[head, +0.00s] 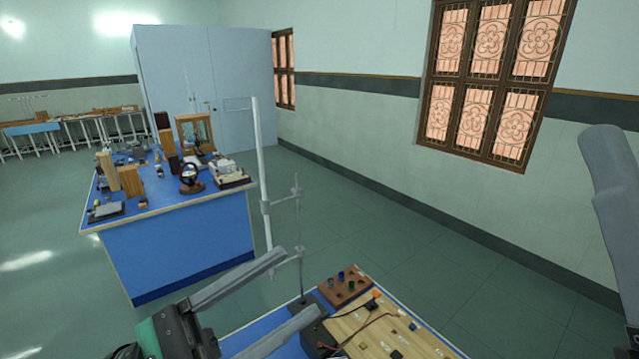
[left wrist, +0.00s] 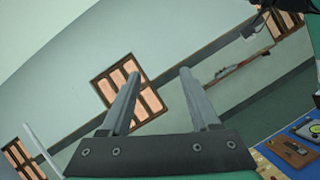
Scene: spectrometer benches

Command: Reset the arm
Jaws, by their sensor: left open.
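My left gripper (head: 290,283) is at the bottom of the head view, above the near bench. Its two long grey fingers are spread apart with nothing between them. In the left wrist view the open fingers (left wrist: 158,74) point up toward the wall and a window, and the gap is empty. A grey piece at the right edge of the head view looks like part of my right arm. I see no right gripper clearly.
The near bench holds a wooden board (head: 385,335) with wires and a brown block with coloured knobs (head: 344,287). A metal stand (head: 298,240) rises close to my left fingers. A blue bench (head: 185,245) with instruments stands farther back. Open floor lies between the benches and the wall.

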